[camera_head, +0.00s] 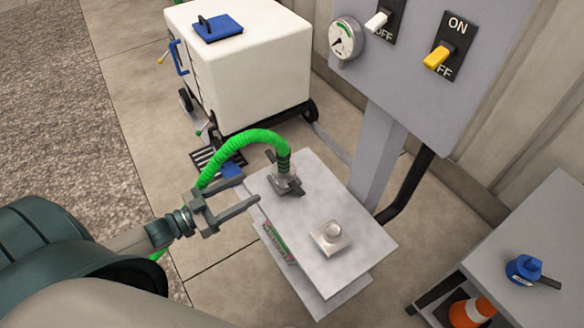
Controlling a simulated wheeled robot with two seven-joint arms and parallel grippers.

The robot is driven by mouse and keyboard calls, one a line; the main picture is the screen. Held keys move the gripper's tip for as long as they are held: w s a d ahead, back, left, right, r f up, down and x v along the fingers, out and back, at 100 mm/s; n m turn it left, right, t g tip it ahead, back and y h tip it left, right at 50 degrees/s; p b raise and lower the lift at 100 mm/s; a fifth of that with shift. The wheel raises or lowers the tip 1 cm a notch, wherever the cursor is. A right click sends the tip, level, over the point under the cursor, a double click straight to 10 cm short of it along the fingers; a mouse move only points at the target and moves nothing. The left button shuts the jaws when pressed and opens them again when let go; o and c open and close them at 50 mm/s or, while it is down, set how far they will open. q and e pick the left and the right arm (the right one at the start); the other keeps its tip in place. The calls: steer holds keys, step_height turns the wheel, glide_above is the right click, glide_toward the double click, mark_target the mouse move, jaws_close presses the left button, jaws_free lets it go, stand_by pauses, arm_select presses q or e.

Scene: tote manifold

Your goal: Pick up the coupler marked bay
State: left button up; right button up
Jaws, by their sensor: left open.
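A dark grey coupler (286,184) with side levers stands on the metal plate (365,245), at the end of a green ribbed hose (240,142). I cannot read any "bay" marking on it. The hose arches up and left, then passes down behind my left gripper (250,189). That gripper is open, with its two fingers pointing right towards the coupler; it looks empty and apart from the coupler. My right gripper is not in view.
A white wheeled unit (250,75) stands behind. A grey switch panel (400,80) rises at back right. A side table (540,220) holds a blue fitting (524,269); an orange cone (472,312) is below.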

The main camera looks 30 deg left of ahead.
mark_target(276, 173)
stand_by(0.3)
arm_select(q)
steer(key=x, duration=1.2)
steer(key=shift+d+p, duration=0.1)
steer(key=shift+p, duration=0.25)
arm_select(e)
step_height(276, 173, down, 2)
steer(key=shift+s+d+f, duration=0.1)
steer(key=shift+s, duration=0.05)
arm_select(q)
steer(key=shift+w, duration=0.1)
steer(key=shift+w+d+r, duration=0.1)
steer(key=shift+w+d, duration=0.2)
steer(key=shift+w, duration=0.2)
steer(key=x, duration=0.3)
steer(key=shift+w+d, duration=0.1)
steer(key=shift+w, duration=0.2)
steer(key=shift+w+d, duration=0.1)
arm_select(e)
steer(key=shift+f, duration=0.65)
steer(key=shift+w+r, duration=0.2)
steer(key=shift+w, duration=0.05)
